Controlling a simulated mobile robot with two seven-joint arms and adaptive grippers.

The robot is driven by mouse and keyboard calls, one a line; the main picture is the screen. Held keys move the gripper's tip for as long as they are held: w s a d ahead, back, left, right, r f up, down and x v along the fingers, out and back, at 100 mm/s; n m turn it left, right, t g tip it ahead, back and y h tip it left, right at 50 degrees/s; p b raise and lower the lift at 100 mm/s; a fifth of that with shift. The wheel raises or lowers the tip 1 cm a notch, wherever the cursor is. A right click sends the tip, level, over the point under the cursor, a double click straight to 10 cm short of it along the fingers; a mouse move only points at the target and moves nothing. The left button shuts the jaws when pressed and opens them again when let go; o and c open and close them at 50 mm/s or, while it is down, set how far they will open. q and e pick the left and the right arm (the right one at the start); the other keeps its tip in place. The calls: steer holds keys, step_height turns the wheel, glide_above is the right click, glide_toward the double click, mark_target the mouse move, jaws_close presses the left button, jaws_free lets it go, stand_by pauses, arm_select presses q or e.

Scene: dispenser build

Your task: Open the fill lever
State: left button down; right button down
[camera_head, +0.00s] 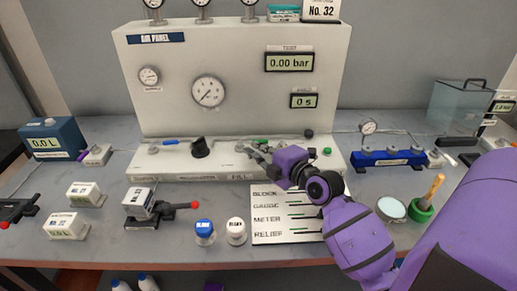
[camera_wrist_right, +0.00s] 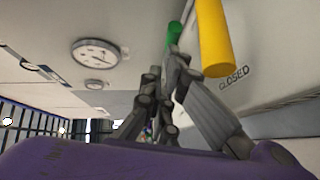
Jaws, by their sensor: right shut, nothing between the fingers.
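The white panel base (camera_head: 160,160) carries a label that appears to read FILL, partly hard to read, below my right gripper (camera_head: 254,150). The gripper is at the base's top, right of a black knob (camera_head: 201,148). In the right wrist view my right gripper (camera_wrist_right: 183,65) is shut with nothing between its fingers. A yellow handle (camera_wrist_right: 214,40) is close beside the fingertips, and a green handle (camera_wrist_right: 174,33) is just beyond them. A CLOSED label (camera_wrist_right: 234,77) is near the yellow one. I cannot tell which handle is the fill lever, or whether the fingers touch either. My left gripper is out of view.
The air panel (camera_head: 180,65) stands behind, its display (camera_head: 289,62) reading 0.00 bar. A blue manifold (camera_head: 385,158) lies to the right. A blue-capped jar (camera_head: 204,231), a white-capped jar (camera_head: 236,231) and a printed card (camera_head: 268,232) are in front. The front-left tabletop holds small white blocks (camera_head: 85,194).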

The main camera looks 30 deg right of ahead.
steer(key=shift+w+d+f+b, duration=0.25)
steer(key=shift+w+d+b, duration=0.05)
steer(key=shift+d, duration=0.15)
steer(key=shift+w+d+r, duration=0.1)
steer(key=shift+d, duration=0.25)
steer(key=shift+r, duration=0.1)
steer(key=shift+r, duration=0.1)
